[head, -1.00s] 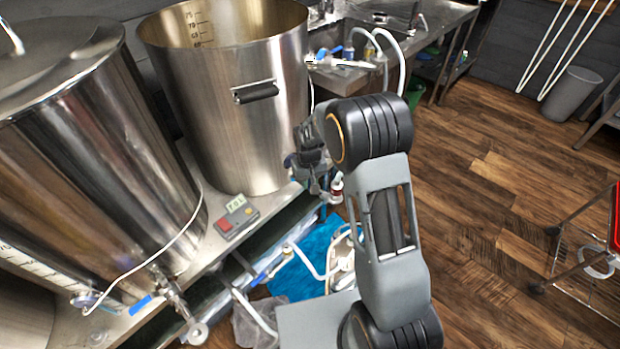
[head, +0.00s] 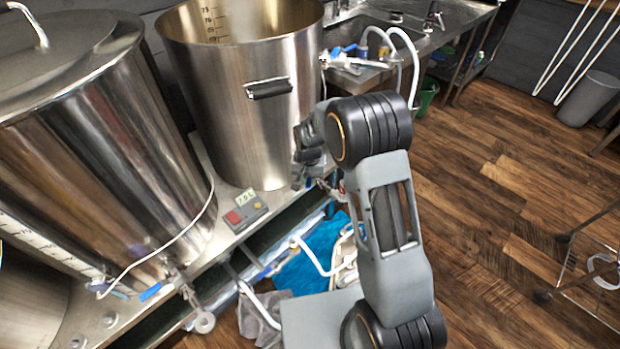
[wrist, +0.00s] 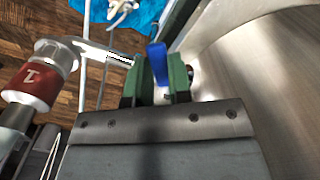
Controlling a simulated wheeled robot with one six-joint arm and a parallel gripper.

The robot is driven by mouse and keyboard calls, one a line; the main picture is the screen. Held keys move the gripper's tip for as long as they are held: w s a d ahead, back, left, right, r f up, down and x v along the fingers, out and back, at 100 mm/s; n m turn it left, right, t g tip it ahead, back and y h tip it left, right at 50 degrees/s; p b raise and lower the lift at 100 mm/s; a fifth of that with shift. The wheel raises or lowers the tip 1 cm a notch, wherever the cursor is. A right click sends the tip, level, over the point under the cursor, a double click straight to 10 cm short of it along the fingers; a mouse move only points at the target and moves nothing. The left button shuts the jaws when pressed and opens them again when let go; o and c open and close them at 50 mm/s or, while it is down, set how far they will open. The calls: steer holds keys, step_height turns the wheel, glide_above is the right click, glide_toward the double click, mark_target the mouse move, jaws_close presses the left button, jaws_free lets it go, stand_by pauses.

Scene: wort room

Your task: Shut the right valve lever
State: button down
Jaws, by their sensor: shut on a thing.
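The right valve lever (wrist: 158,62) is a blue handle, seen in the wrist view beside the steel wall of the right kettle (head: 240,120). My gripper (wrist: 160,78) has green finger pads closed on this lever, one on each side. In the head view my gripper (head: 308,165) is low at the right side of that kettle. The lever cannot be made out there, and my arm hides part of the area. A red and white fitting (wrist: 40,82) shows at the left of the wrist view.
The left kettle (head: 100,140) has its own valve with a blue lever (head: 152,291). A small control box (head: 245,213) sits on the stand between the kettles. Hoses and a blue cloth (head: 310,262) lie below. Open wooden floor (head: 490,210) is at the right.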

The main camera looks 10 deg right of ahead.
mark_target(309, 181)
steer(key=c, duration=1)
jaws_free()
steer(key=shift+c, duration=0.2)
steer(key=shift+r, duration=0.1)
step_height(309, 181, up, 14)
steer(key=p, duration=0.2)
steer(key=shift+c, duration=0.4)
